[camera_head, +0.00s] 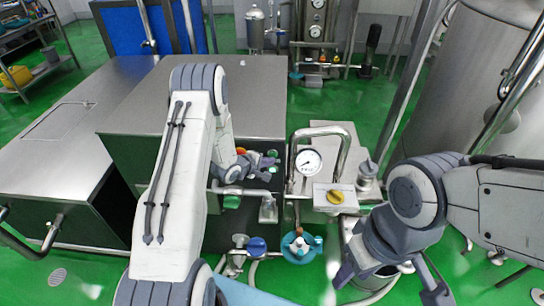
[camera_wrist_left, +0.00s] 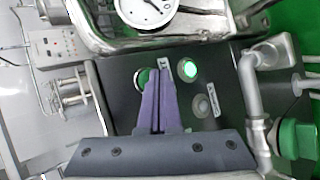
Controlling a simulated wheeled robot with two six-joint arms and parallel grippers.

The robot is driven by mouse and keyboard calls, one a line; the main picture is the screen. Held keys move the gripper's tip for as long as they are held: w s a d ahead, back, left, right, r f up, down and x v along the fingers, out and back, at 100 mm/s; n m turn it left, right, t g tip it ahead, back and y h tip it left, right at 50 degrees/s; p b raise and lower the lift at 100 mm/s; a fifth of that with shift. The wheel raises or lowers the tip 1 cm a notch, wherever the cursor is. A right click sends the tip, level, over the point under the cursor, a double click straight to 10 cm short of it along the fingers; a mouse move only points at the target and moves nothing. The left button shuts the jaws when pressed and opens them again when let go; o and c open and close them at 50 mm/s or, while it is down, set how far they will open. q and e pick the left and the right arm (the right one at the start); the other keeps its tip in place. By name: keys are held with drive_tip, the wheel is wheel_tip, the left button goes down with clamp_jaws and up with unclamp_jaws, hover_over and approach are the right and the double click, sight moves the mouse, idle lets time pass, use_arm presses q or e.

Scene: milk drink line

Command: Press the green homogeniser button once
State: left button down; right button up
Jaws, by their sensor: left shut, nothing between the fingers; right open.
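A dark control panel (camera_wrist_left: 120,115) carries several round buttons with small labels that are too small to read. One green button (camera_wrist_left: 142,77) is partly hidden behind my left gripper's fingers. A second green button (camera_wrist_left: 187,69) glows brightly just right of the fingers, and a pale button (camera_wrist_left: 200,106) sits below it. My left gripper (camera_wrist_left: 154,72) is shut and empty, its tips over or against the panel beside the first green button; contact cannot be told. In the head view the left gripper (camera_head: 274,164) is at the cabinet's right side. My right gripper (camera_head: 390,284) is open and empty.
A pressure gauge (camera_head: 308,161) and a bent steel pipe (camera_head: 322,131) stand just right of the left gripper. A yellow knob (camera_head: 336,197), blue valve (camera_head: 257,245) and teal fitting (camera_head: 300,246) are lower down. A large steel tank (camera_head: 470,80) stands at right.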

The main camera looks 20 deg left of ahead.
use_arm(q)
drive_tip(key=shift+s+d, duration=0.1)
drive_tip(key=shift+s, duration=0.3)
drive_tip(key=shift+s+d+p, duration=0.1)
drive_tip(key=shift+s+d, duration=0.15)
drive_tip(key=shift+s, duration=0.55)
drive_tip(key=shift+s+d+p, duration=0.15)
drive_tip(key=shift+s+d, duration=0.05)
drive_tip(key=shift+s, duration=0.6)
drive_tip(key=shift+s+d+p, duration=0.1)
drive_tip(key=shift+s+d, duration=0.15)
drive_tip(key=shift+s, duration=0.55)
